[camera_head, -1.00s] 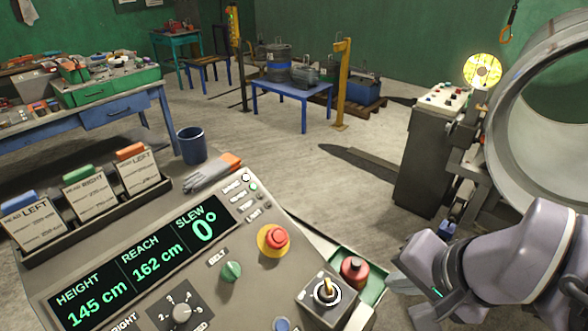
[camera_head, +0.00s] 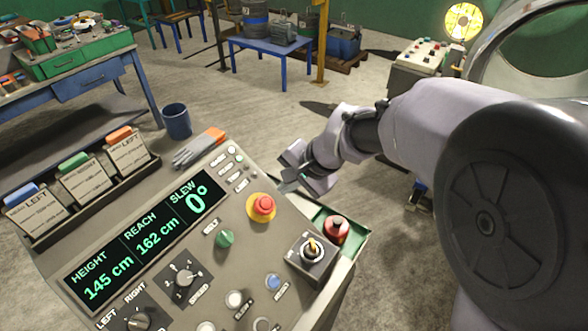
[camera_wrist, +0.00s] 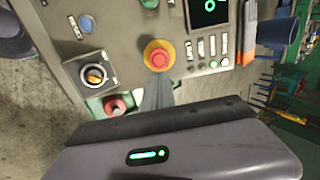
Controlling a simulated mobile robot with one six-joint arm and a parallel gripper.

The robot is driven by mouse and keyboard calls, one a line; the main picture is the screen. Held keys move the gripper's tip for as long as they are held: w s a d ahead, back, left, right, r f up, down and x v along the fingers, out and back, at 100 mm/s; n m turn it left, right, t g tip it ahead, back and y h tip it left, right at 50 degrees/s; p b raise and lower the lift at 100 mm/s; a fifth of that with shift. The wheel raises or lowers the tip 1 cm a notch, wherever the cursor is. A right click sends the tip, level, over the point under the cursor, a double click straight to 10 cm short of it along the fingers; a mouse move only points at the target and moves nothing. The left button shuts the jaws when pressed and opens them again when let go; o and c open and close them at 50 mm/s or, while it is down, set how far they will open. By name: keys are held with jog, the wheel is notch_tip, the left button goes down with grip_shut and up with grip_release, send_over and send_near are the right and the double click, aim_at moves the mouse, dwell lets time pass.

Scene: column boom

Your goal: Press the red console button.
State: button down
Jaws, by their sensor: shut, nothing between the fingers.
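The red console button (camera_head: 263,204) is a round mushroom cap on a yellow collar, on the sloping grey console to the right of the display. My gripper (camera_head: 290,182) is shut and empty, beyond the button and slightly to its right in the head view, above the console's far edge. In the wrist view the red button (camera_wrist: 159,58) is just past the tips of my shut fingers (camera_wrist: 156,82). I see no sign of contact in either view. The whole red cap shows in both views.
A green tray (camera_head: 355,247) holding a red object (camera_head: 337,226) sits beside the console. Grey gloves (camera_head: 197,150) lie on the console's far edge.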

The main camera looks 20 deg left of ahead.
aim_at(266, 203)
jog(key=b+x, duration=0.2)
jog(key=x, duration=0.9)
jog(key=shift+f, duration=0.15)
